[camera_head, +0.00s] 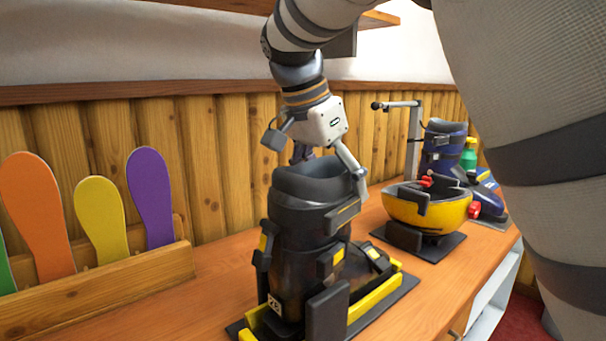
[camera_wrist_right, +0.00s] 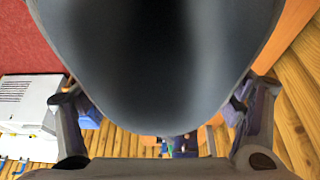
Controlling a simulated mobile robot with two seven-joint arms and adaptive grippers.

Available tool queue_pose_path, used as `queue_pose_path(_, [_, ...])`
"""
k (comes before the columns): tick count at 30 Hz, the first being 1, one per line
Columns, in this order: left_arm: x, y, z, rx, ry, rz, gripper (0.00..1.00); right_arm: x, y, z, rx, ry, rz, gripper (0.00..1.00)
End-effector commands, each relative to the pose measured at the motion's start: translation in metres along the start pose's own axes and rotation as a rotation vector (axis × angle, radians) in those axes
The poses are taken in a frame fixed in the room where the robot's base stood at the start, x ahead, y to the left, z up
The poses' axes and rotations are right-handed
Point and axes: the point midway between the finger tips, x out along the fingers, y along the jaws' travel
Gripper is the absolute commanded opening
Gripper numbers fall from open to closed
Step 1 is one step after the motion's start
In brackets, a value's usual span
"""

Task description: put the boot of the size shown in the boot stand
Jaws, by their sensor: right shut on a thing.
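A dark grey ski boot (camera_head: 300,235) with yellow buckles and a small white size label (camera_head: 275,305), which seems to read 22, stands upright. It is between the yellow rails of the boot stand (camera_head: 375,305) on a black base. I cannot tell whether its sole is fully down. My right gripper (camera_head: 315,160) comes from above and is shut on the boot's cuff. In the right wrist view the dark boot opening (camera_wrist_right: 155,60) fills the middle, between the two fingers. My left gripper is not in view.
A blue boot (camera_head: 440,150) and a green bottle (camera_head: 468,157) are farther back. A wooden rack (camera_head: 100,290) of coloured paddle shapes is at left.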

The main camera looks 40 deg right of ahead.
Motion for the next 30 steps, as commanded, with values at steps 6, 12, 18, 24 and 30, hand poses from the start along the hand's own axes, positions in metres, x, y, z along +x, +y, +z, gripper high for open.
queue_pose_path(6, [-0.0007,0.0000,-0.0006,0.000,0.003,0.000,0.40,-0.0026,0.0001,-0.0014,0.002,0.003,-0.006,0.24])
queue_pose_path(12, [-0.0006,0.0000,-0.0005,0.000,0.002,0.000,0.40,-0.0037,0.0005,0.0007,0.001,0.004,-0.006,0.24])
queue_pose_path(18, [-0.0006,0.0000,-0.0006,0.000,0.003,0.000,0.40,-0.0052,0.0009,0.0040,0.001,0.004,-0.006,0.24])
queue_pose_path(24, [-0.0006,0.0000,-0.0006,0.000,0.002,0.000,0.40,-0.0050,0.0009,0.0039,0.001,0.004,-0.006,0.24])
queue_pose_path(30, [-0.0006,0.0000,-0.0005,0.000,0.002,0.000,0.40,-0.0036,0.0009,0.0046,0.001,0.003,-0.005,0.24])
